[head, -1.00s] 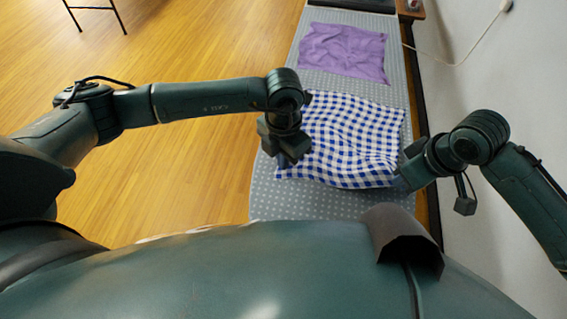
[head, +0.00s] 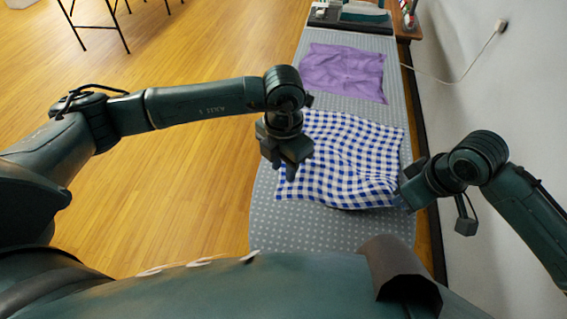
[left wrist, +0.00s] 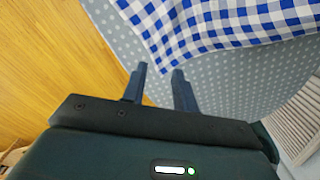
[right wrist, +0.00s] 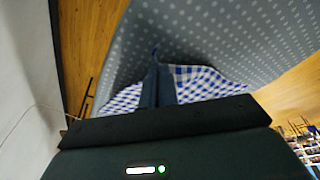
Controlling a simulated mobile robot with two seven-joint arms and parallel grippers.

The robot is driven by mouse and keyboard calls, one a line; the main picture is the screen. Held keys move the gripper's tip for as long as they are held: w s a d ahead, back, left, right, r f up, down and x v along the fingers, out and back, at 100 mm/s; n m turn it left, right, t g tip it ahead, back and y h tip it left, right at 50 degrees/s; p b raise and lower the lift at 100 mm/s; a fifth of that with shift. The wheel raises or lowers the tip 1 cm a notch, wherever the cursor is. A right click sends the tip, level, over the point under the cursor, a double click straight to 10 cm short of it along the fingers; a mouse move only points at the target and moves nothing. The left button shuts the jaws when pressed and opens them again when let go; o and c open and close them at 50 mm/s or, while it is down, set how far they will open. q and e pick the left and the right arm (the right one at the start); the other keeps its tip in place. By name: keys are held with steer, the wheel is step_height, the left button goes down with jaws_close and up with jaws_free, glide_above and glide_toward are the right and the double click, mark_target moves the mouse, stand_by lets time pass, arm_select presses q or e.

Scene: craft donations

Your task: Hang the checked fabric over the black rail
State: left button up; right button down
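The blue-and-white checked fabric (head: 345,155) lies loosely spread, with soft ripples, on the near part of a grey dotted surface. My right gripper (head: 404,197) is at the fabric's near right corner. In the right wrist view its fingers (right wrist: 157,80) are close together, with a small blue tip of cloth showing at their ends. My left gripper (head: 288,170) is over the near left part of the fabric. In the left wrist view its fingers (left wrist: 158,75) are apart and empty, just short of the fabric's edge (left wrist: 155,55). I can make out no black rail.
The grey dotted cover (head: 290,222) runs away from me along a white wall (head: 480,100). A purple cloth (head: 345,72) lies beyond the checked one. Dark and grey items (head: 345,14) stand at the far end. A white cable crosses to the wall. Wooden floor (head: 190,190) is open on the left.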

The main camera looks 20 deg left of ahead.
mark_target(284, 187)
arm_select(q)
steer(key=o, duration=0.5)
step_height(284, 187, up, 5)
steer(key=shift+f, duration=4.95)
steer(key=shift+f, duration=0.1)
steer(key=shift+c, duration=0.3)
